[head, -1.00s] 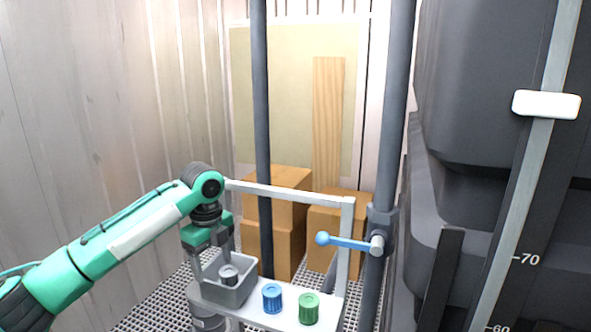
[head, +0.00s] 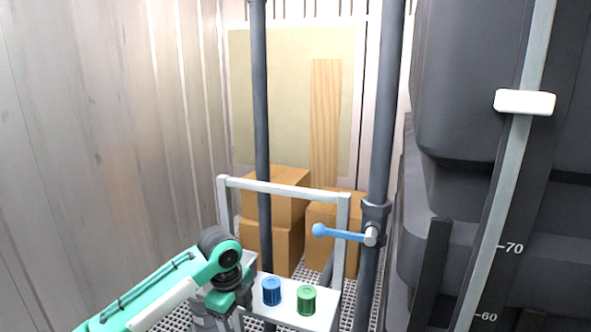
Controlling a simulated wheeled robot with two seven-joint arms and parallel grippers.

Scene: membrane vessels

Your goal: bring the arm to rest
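My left arm comes in from the lower left, and its green and dark gripper (head: 226,304) is low in the head view, at the left end of the white cart shelf (head: 322,318). Its fingertips are cut off or hidden, so I cannot tell whether it is open or what it holds. The arm hides most of the grey bin that stands at that end of the shelf. My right gripper is not in view.
A blue cap (head: 271,291) and a green cap (head: 306,300) stand on the shelf beside my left gripper. A blue-handled valve (head: 338,233) is on the right pipe (head: 381,150). Cardboard boxes (head: 272,225) stand behind. Dark tanks (head: 470,80) fill the right side.

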